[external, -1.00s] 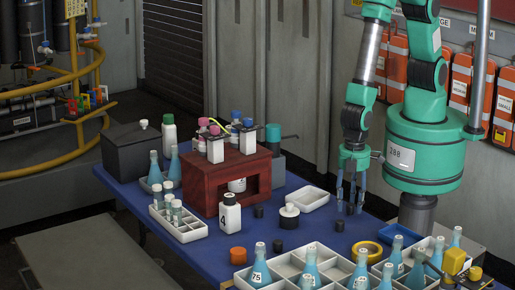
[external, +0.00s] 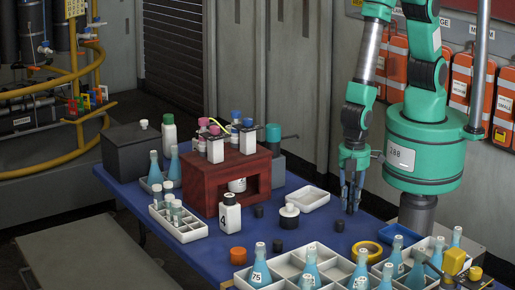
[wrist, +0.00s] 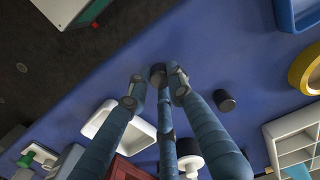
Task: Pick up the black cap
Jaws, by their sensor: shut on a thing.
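My gripper (external: 352,207) points straight down at the blue table's far right part, with its blue-grey fingers drawn together. In the wrist view, the fingertips (wrist: 159,84) are shut around a small black cap (wrist: 157,70). The cap is low, near the table surface; I cannot tell whether it touches it. In the external view the fingers mostly hide it. Another black cap (external: 339,225) stands apart nearby and also shows in the wrist view (wrist: 224,100). More black caps stand at the middle (external: 258,211) and front (external: 278,245).
A yellow ring (external: 367,251) and blue tray (external: 399,233) lie to the right. A red rack (external: 200,187) stands behind left; divided flask trays (external: 290,262) fill the front.

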